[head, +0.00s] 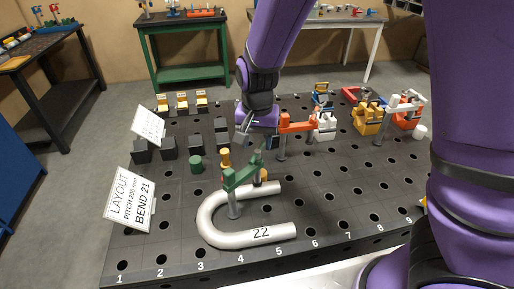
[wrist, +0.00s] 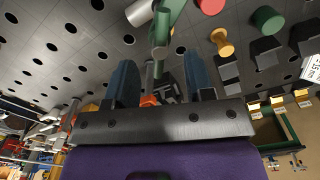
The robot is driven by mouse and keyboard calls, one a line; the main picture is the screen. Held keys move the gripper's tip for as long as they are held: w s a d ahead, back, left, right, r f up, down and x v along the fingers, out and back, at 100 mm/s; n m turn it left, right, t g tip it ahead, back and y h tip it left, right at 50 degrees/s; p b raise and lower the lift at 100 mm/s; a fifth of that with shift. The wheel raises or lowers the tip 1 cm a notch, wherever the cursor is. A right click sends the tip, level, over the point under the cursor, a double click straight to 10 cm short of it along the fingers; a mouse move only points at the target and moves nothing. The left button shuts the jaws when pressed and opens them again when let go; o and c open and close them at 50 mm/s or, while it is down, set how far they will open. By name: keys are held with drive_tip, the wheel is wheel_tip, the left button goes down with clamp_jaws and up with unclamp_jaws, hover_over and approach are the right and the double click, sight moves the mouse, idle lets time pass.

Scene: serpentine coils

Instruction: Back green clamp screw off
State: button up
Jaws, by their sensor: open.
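The green clamp (head: 243,178) stands on a silver post beside the bent pipe (head: 214,223) marked 22, with its arm reaching over the pipe's far leg. A green upright part at its right end, seemingly the screw (head: 261,156), rises above the arm. In the wrist view the green clamp (wrist: 173,14) shows at the top, beyond and between the fingertips. My gripper (head: 257,140) is open and empty, above and behind the clamp in the head view; its two dark blue fingers (wrist: 162,68) stand apart. Contact with the screw is not visible.
An orange clamp (head: 297,127) stands close to the right of my gripper. White layout signs (head: 131,200) stand at the left edge. The perforated table's front is mostly clear.

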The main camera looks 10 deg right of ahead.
sight(258, 151)
drive_tip(key=shift+f, duration=1.5)
clamp_jaws()
drive_tip(key=n, duration=0.5)
unclamp_jaws()
